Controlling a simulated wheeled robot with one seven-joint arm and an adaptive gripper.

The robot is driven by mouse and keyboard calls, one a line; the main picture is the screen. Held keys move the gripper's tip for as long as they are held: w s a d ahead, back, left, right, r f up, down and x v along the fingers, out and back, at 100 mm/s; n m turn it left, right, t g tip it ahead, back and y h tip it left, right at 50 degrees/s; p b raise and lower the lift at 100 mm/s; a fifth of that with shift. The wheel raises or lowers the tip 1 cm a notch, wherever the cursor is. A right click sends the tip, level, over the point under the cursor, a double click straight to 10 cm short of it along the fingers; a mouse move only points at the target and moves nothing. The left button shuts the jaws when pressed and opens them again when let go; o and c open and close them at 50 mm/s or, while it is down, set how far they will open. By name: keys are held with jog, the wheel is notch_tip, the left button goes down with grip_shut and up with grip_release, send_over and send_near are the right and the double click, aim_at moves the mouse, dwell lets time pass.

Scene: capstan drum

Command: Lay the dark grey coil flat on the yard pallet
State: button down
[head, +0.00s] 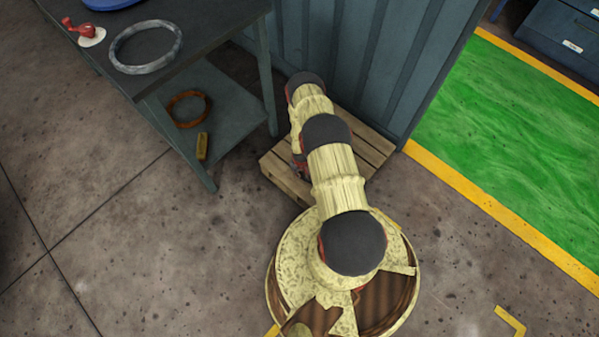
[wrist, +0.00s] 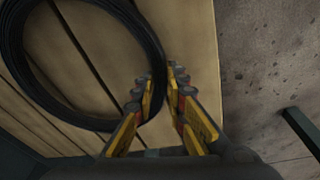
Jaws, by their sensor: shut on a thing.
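The dark grey coil (wrist: 25,75) is a thin-banded ring at the upper left of the wrist view, over the pale boards of the yard pallet (wrist: 95,50). It looks roughly parallel to the boards; I cannot tell whether it rests on them or hangs just above. My gripper (wrist: 159,73) is shut on the coil's right side, near the pallet's right edge. In the head view the pallet (head: 285,181) stands on the floor against the corrugated wall, and my arm hides the gripper and the coil.
A dark workbench (head: 215,22) left of the pallet carries a pale grey ring (head: 120,58) and a red item (head: 83,30). Its lower shelf holds an orange-brown ring (head: 174,118) and a yellow block (head: 202,146). A corrugated wall (head: 345,60) rises behind the pallet. Floor at left is clear.

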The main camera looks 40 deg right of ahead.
jog(key=shift+w+f, duration=0.1)
jog(key=shift+f, duration=0.75)
jog(key=c, duration=1.7)
grip_release()
jog(key=shift+c, duration=0.2)
jog(key=shift+f, duration=0.15)
jog(key=r, duration=0.4)
jog(key=s+r, duration=0.1)
jog(key=r, duration=0.3)
jog(key=a+r, duration=0.1)
jog(key=r, duration=0.3)
jog(key=shift+s, duration=0.4)
